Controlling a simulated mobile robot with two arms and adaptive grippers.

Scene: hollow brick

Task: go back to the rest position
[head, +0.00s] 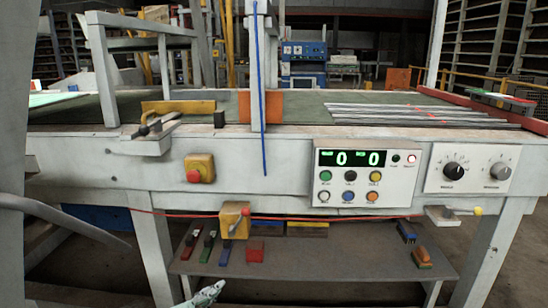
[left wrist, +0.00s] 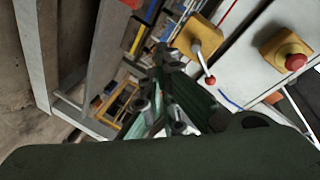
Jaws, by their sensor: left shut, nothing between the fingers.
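My left gripper (head: 208,294) shows at the bottom edge of the head view, low in front of the workbench's lower shelf (head: 330,283). Its fingers are together and hold nothing. In the left wrist view the gripper (left wrist: 166,58) points toward the bench front, near the yellow box with a red-knobbed lever (left wrist: 205,42). It appears apart from the box. My right gripper is in neither view.
The workbench (head: 270,150) spans the view, with a yellow box with a red button (head: 199,169), a control panel (head: 363,172) and a dial panel (head: 472,168) on its front. An orange block (head: 261,107) and metal strips (head: 410,113) lie on top. Coloured tools rest below.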

